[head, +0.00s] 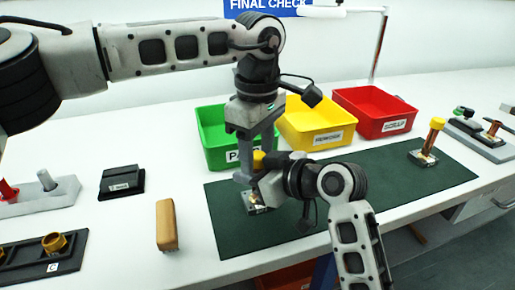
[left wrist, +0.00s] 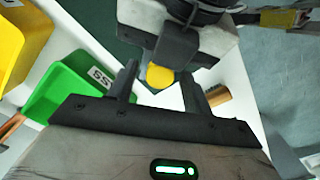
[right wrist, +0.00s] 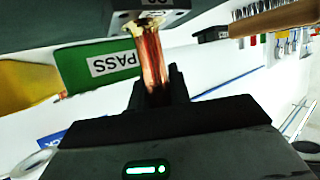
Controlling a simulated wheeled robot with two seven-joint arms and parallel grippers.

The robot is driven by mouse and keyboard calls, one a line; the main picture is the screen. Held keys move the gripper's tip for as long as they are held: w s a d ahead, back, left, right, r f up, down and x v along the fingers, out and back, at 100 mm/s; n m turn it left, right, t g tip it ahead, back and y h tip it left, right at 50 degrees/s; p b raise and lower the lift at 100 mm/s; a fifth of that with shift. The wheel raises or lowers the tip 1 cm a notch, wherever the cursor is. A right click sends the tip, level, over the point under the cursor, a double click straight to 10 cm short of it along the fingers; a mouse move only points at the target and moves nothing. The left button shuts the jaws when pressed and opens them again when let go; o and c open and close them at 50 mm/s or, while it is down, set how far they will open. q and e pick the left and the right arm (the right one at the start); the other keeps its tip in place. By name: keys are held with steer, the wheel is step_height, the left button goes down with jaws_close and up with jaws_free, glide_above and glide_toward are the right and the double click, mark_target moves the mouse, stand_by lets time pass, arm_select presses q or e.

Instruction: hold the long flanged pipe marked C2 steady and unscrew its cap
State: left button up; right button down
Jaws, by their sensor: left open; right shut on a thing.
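A yellow cap (head: 258,160) tops the upright copper pipe (right wrist: 153,60), whose foot is in a small block (head: 257,203) on the green mat. A mark on the block is partly visible in the right wrist view but unreadable. My right gripper (head: 263,184) is shut on the pipe's shaft below the cap. My left gripper (head: 256,154) points down from above and is open, its fingers on either side of the cap. The left wrist view shows the cap (left wrist: 160,77) between the left fingers; contact cannot be told. My grippers hide most of the pipe in the head view.
Another yellow-capped pipe (head: 434,138) stands at the mat's (head: 350,185) right end. Green (head: 212,140), yellow (head: 315,128) and red (head: 375,108) bins line the back. A tan block (head: 166,225) and a black box (head: 121,183) lie left.

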arm_select(q)
step_height(320, 180, up, 4)
steer(key=shift+r, duration=0.4)
steer(key=shift+c, duration=0.4)
step_height(320, 180, up, 3)
steer(key=m, duration=0.3)
steer(key=shift+f, duration=0.15)
step_height(320, 180, down, 8)
steer(key=shift+r, duration=0.2)
steer(key=c, duration=1)
steer(key=shift+n, duration=1.5)
